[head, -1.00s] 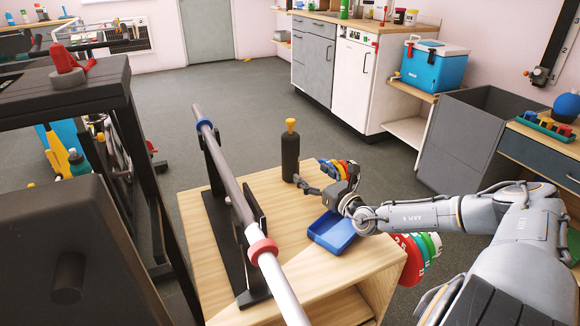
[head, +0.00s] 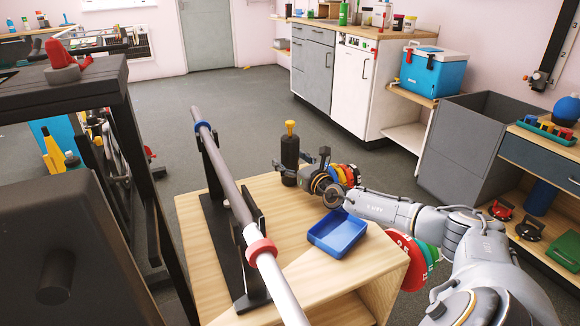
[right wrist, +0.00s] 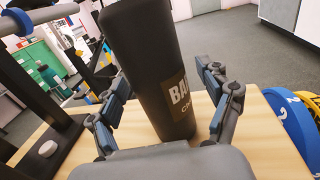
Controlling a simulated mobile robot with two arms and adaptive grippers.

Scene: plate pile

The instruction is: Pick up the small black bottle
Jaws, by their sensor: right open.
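The small black bottle (head: 290,157) with a yellow cap stands upright on the wooden table (head: 290,240). My right gripper (head: 295,172) is at the bottle's near right side. Its fingers (right wrist: 165,105) are open, one on each side of the bottle, with a gap visible at the right finger. I cannot tell whether the left finger touches. My left gripper is not in view.
A barbell bar (head: 225,170) on a black rack stands left of the bottle. A blue tray (head: 337,234) lies on the table near my right arm. Coloured weight plates (head: 415,262) hang at the table's right side. The table's front middle is clear.

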